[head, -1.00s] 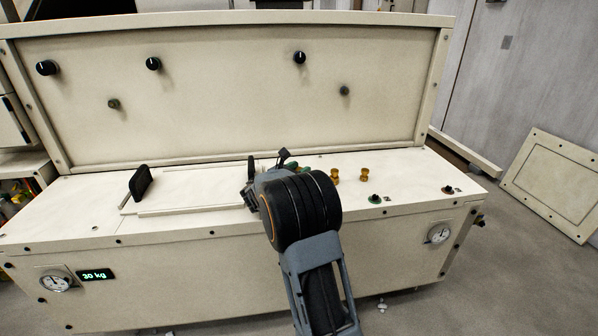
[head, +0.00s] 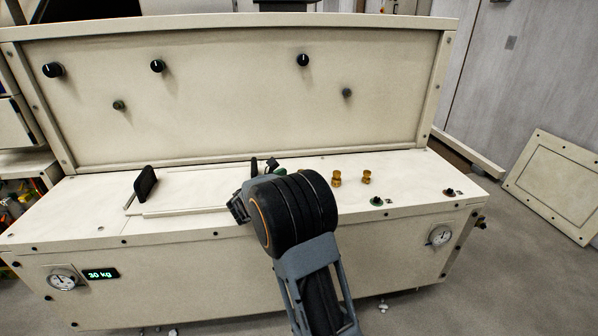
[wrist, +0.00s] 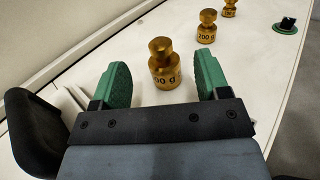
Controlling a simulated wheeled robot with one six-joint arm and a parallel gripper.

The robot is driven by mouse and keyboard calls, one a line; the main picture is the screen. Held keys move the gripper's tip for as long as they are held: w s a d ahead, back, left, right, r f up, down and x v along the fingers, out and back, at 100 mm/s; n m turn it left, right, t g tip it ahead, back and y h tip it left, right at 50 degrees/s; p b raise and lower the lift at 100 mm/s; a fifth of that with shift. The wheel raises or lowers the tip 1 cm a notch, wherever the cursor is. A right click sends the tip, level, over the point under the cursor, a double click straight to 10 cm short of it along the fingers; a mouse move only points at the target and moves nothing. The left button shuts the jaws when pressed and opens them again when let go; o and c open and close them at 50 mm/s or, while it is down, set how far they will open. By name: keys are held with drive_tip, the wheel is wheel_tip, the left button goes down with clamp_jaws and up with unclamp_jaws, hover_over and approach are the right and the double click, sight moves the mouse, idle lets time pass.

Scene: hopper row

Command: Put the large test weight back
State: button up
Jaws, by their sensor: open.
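The large brass test weight (wrist: 165,66) stands upright on the cream bench top in the wrist view. Its label is partly readable, ending in "00 g". My gripper (wrist: 162,72) is open, with one green finger on each side of the weight in the picture and a gap to both. Nothing is held. In the head view my wrist hides the large weight and most of my gripper. A smaller weight marked 200 g (wrist: 206,28) stands beyond it, and a third brass weight (wrist: 229,8) stands farther off. Two brass weights show in the head view (head: 336,179).
A black upright handle (head: 146,182) stands on the sliding cover at the left of the bench top (head: 60,212). A green-based black knob (head: 376,201) sits right of the weights. A tall knobbed panel (head: 230,110) rises behind. A display reads 30 kg (head: 102,274).

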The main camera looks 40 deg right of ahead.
drive_tip(key=p+v, duration=0.1)
drive_tip(key=v, duration=0.5)
drive_tip(key=shift+s+a, duration=0.1)
drive_tip(key=shift+a, duration=0.15)
drive_tip(key=s+a+f+m+g+y, duration=0.2)
drive_tip(key=s+m+y, duration=0.35)
drive_tip(key=s, duration=0.25)
drive_tip(key=s+a+f+m+g+y, duration=0.1)
drive_tip(key=s+a+m+g+y, duration=0.2)
drive_tip(key=s+m, duration=0.4)
drive_tip(key=s+a+f+m+t+y, duration=0.1)
drive_tip(key=s+a+m+t+y, duration=0.2)
drive_tip(key=s+a+m+y, duration=0.4)
drive_tip(key=a+m+y, duration=0.1)
drive_tip(key=a+y, duration=0.1)
drive_tip(key=a, duration=0.1)
drive_tip(key=shift+m, duration=0.35)
drive_tip(key=shift+w+a, duration=0.1)
drive_tip(key=shift+a, duration=0.05)
drive_tip(key=w+p+v, duration=0.2)
drive_tip(key=p+v, duration=0.9)
drive_tip(key=w+r+p+v, duration=0.1)
drive_tip(key=w+p+v, duration=0.2)
drive_tip(key=p+v, duration=0.8)
drive_tip(key=w+p+v, duration=0.2)
drive_tip(key=p+v, duration=0.9)
drive_tip(key=v, duration=0.1)
drive_tip(key=shift+w+a+r+t+p, duration=0.25)
drive_tip(key=shift+r+t+p, duration=0.15)
drive_tip(key=shift+r, duration=0.35)
